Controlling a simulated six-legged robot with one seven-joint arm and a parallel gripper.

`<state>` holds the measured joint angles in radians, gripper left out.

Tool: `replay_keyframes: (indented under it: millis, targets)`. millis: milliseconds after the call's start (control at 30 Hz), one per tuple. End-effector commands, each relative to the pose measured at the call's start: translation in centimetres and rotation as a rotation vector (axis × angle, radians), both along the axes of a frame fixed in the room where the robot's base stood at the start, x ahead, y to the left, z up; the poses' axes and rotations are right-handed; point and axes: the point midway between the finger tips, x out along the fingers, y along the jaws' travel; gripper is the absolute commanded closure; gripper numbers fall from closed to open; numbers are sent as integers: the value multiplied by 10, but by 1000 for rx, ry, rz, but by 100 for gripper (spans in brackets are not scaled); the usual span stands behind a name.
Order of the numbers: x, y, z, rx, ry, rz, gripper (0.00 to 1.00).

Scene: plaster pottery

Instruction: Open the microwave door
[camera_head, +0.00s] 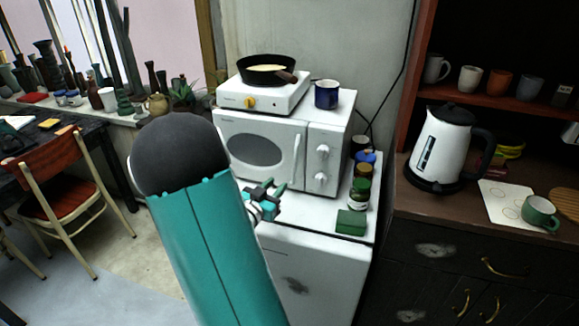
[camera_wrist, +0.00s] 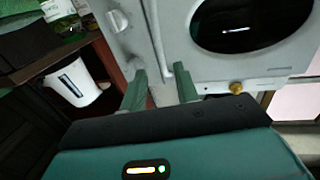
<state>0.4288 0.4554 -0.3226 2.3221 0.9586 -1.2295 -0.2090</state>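The white microwave (camera_head: 262,146) stands on a white cabinet, its door (camera_head: 232,150) shut. The door has a dark oval window, which also shows in the wrist view (camera_wrist: 240,22). A light vertical handle (camera_head: 297,156) runs along the door's right edge, left of the two knobs. My gripper (camera_head: 272,187) is in front of the lower part of the microwave, near the handle's lower end. In the wrist view my gripper (camera_wrist: 160,78) is open, its two green fingers apart. The handle (camera_wrist: 157,42) lies in line with the gap; I cannot tell whether the fingers touch it.
A hot plate (camera_head: 265,98) with a black pan and a blue mug (camera_head: 327,94) stand on the microwave. Several jars (camera_head: 362,175) and a green box (camera_head: 351,222) sit to its right. A kettle (camera_head: 441,150) stands on the brown counter. A wooden chair (camera_head: 65,190) is at left.

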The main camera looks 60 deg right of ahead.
Motion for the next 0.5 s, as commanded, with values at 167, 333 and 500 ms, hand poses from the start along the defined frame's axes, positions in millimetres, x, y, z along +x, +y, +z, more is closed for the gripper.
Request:
replay_keyframes:
  millis: [167,333,500]
  targets:
    - [-4,-36,0,-1,1,-6,69]
    - [-5,-69,0,0,1,-5,69]
    - [-4,-98,0,0,0,-2,69]
